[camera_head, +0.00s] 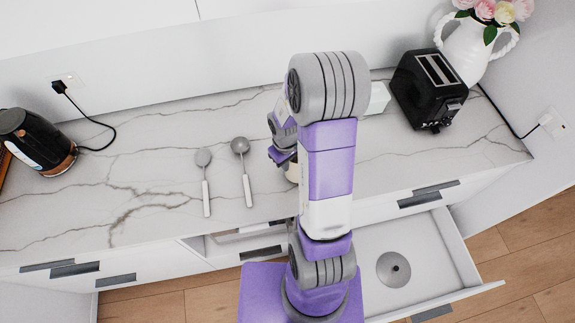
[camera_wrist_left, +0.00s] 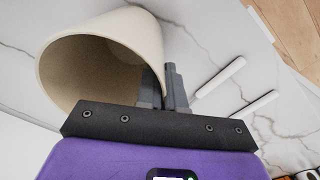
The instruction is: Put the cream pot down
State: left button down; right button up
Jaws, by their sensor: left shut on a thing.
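The cream pot (camera_wrist_left: 105,27) fills the upper left of the left wrist view, its open mouth facing the camera. My left gripper (camera_wrist_left: 163,88) is shut on the pot's wall near the rim, with a dark finger on each side of the wall. In the head view only a sliver of the cream pot (camera_head: 292,173) shows at the counter's front, beside my left arm, which hides the rest. My left gripper's fingertips are hidden there. I cannot tell whether the pot's base touches the marble counter (camera_head: 150,150). My right gripper is not in view.
Two spoon-like utensils (camera_head: 205,185) (camera_head: 245,172) lie left of the pot. A black kettle (camera_head: 38,140) stands far left, a black toaster (camera_head: 428,88) and flower vase (camera_head: 467,50) at right. An open drawer (camera_head: 440,222) holds a round grey lid-like thing (camera_head: 393,269).

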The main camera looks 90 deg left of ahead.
pick_arm(q)
jog(key=shift+f, duration=0.8)
jog(key=shift+f, duration=0.2)
jog(key=c, duration=1.3)
grip_release()
jog(key=shift+o, duration=0.2)
jog(key=shift+r, duration=0.15)
